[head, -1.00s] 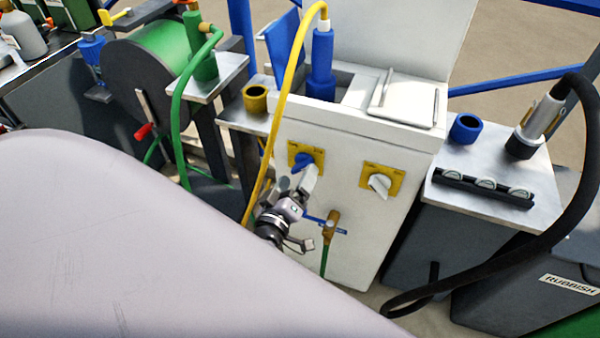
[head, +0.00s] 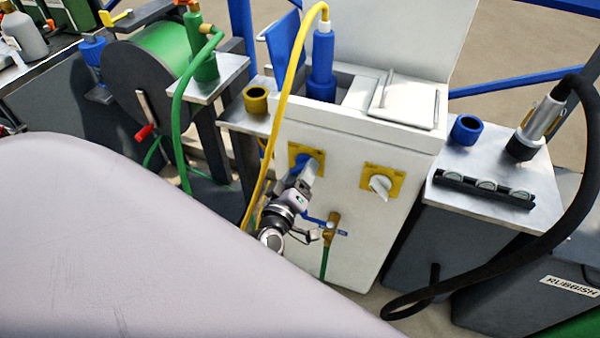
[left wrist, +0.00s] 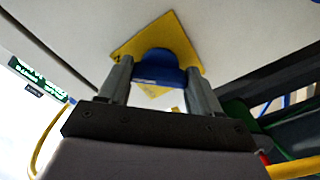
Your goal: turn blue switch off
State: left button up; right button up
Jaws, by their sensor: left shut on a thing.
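The blue switch (head: 301,163) sits on a yellow plate on the front of the white cabinet. My left gripper (head: 311,172) is at the switch in the head view and partly covers it. In the left wrist view the blue knob (left wrist: 158,67) lies between the two grey fingers of my left gripper (left wrist: 159,88), which is shut on it. The yellow plate (left wrist: 182,42) shows behind the knob. The lettering around the switch is too small to read. My right gripper is not in view.
A white switch (head: 380,185) on a yellow plate is to the right on the cabinet (head: 350,225). A brass valve with a blue handle (head: 331,226) is just below my left gripper. A yellow hose (head: 287,85) hangs close to its left.

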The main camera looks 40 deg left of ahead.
pick_arm(q)
jog(key=shift+n, duration=0.3)
jog(key=shift+r+n+b, duration=0.2)
jog(key=shift+n+b, duration=1.25)
jog(key=shift+n, duration=7.15)
jog(key=o, duration=1.1)
jog(key=shift+c, duration=0.2)
jog(key=v, duration=0.7)
